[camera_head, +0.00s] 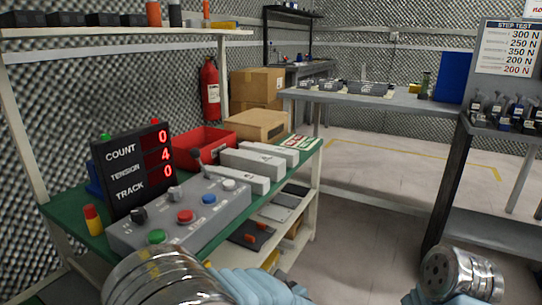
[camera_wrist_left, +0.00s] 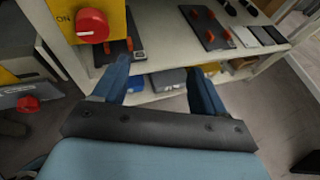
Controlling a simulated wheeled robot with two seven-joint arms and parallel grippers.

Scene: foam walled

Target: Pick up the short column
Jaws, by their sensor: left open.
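No object is clearly the short column, and I cannot tell which thing it is. Short upright cylinders in the head view are a red and yellow one (camera_head: 92,219) at the left edge of the green bench, and an orange one (camera_head: 153,14) and a black one (camera_head: 175,15) on the high shelf. My left gripper (camera_wrist_left: 163,82) shows in the left wrist view with its two blue fingers apart and nothing between them. It is in front of the bench's lower shelves. Its fingertips do not show in the head view. My right gripper's fingers are not seen.
The green bench (camera_head: 70,212) holds a grey button box (camera_head: 200,215), a count display (camera_head: 133,168), a red bin (camera_head: 203,148) and pale blocks (camera_head: 253,164). A red emergency button (camera_wrist_left: 92,25) is close to the left finger. Open floor (camera_head: 365,205) lies right of the bench.

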